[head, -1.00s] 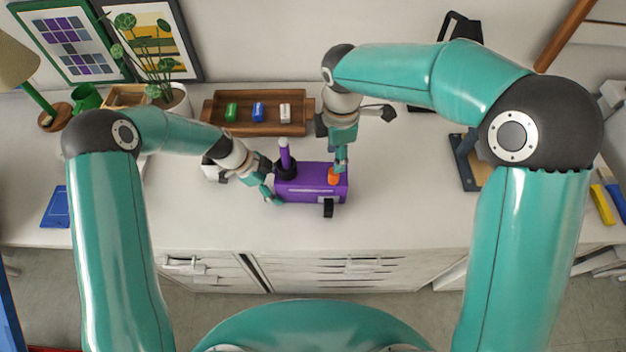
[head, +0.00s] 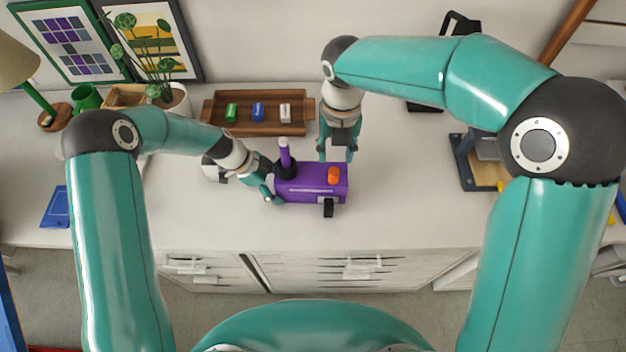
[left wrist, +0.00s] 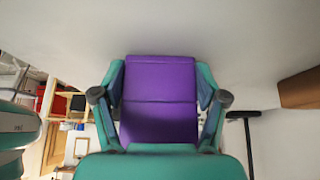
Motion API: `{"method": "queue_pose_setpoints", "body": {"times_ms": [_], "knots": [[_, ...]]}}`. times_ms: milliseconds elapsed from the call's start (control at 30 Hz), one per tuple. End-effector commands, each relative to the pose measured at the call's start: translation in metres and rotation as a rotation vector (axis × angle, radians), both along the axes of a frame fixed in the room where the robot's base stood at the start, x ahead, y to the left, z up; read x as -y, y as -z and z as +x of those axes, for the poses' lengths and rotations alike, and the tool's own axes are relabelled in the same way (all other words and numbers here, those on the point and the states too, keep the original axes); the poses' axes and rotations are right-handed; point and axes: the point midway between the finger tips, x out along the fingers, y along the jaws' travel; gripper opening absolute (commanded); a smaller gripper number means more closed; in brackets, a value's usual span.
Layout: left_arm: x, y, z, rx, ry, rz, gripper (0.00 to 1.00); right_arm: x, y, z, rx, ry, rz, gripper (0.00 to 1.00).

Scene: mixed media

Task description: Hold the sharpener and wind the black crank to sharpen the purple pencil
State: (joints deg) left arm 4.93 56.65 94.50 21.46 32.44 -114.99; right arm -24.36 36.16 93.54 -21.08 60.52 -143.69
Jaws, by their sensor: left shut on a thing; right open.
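The purple sharpener (head: 308,190) lies on the white worktop, with an orange knob (head: 333,175) on its top right. The purple pencil (head: 285,154), with a pale upper end, stands upright in a black collar at its left end. A black part (head: 328,208) sticks out at the front; I cannot tell whether it is the crank. My left gripper (head: 271,191) is shut on the sharpener's left end. In the left wrist view the sharpener (left wrist: 160,85) fills the space between the fingers. My right gripper (head: 336,156) is open and empty, pointing down just behind the knob.
A brown wooden tray (head: 208,112) with green, blue and white pieces stands behind the sharpener. A dark-framed stand (head: 464,170) is to the right and a blue flat item (head: 56,207) far left. The worktop's front edge is close to the sharpener.

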Motion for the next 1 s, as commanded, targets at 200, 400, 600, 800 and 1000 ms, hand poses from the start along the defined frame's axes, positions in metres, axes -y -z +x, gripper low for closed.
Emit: {"method": "queue_pose_setpoints", "body": {"times_ms": [200,400,600,800,1000], "knots": [[0.001,0.004,-0.004,-0.01,0.005,0.0,0.31,0.001,0.029,-0.001,-0.005,0.001,-0.002,0.44],[0.001,0.004,-0.004,-0.011,0.005,0.0,0.31,0.001,0.056,0.0,-0.004,0.002,-0.002,0.44],[0.001,0.004,-0.005,-0.011,0.005,-0.001,0.31,0.001,0.074,0.0,-0.002,0.003,-0.001,0.44],[0.001,0.004,-0.005,-0.013,0.004,-0.001,0.31,0.001,0.08,0.0,-0.001,0.003,0.0,0.44],[0.001,0.005,-0.005,-0.013,0.004,-0.001,0.31,0.001,0.081,0.0,-0.001,0.003,0.0,0.44]]}}
